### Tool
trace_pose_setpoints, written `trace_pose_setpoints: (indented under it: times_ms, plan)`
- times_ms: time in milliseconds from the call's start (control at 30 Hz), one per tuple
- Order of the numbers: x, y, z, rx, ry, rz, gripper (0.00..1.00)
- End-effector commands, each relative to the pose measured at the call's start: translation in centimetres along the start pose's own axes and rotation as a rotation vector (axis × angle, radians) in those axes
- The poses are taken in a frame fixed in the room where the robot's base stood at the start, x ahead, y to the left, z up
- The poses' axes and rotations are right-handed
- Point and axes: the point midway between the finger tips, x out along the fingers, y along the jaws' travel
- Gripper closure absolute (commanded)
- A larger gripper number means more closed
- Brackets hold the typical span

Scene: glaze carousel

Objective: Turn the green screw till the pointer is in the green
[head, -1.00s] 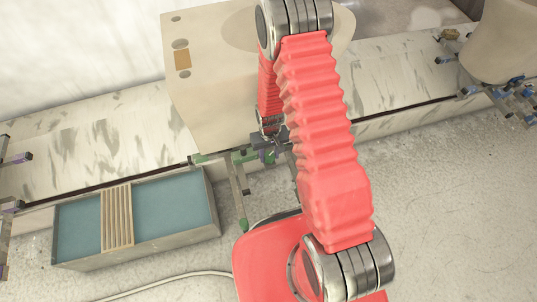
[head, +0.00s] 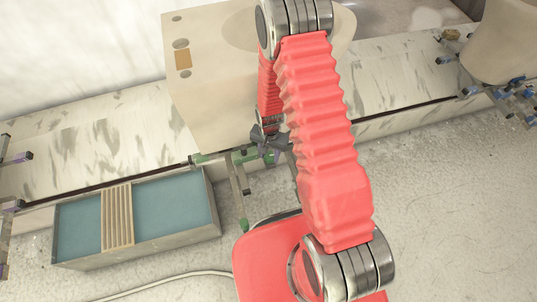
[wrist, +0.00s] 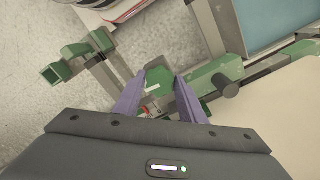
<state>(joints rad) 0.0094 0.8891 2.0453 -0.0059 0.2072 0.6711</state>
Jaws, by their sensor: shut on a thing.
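The green screw (wrist: 160,80) shows in the wrist view as a faceted green head between the two purple fingers of my gripper (wrist: 161,84). The fingers are shut on it from both sides. Just below it, between the fingers, a small patch with white and red marks (wrist: 149,111) shows. It is partly hidden, and I cannot make out the pointer or any green zone. In the head view my gripper (head: 268,146) is at the green-ended bracket (head: 232,157) on the bench's front edge, and my arm partly covers this place.
A large beige housing (head: 215,85) stands behind. Blue-ended fittings (head: 515,85) are at the far right. A pale cable (head: 170,285) lies on the open floor in front.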

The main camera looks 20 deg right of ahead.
Motion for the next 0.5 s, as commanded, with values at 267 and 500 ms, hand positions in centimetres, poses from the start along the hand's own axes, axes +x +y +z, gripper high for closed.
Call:
trace_pose_setpoints:
  times_ms: [267,500]
  plan:
    - [-0.01,0.09,-0.09,0.082,0.0,0.0,0.86]
    - [-0.02,0.1,-0.11,0.089,0.0,0.0,0.86]
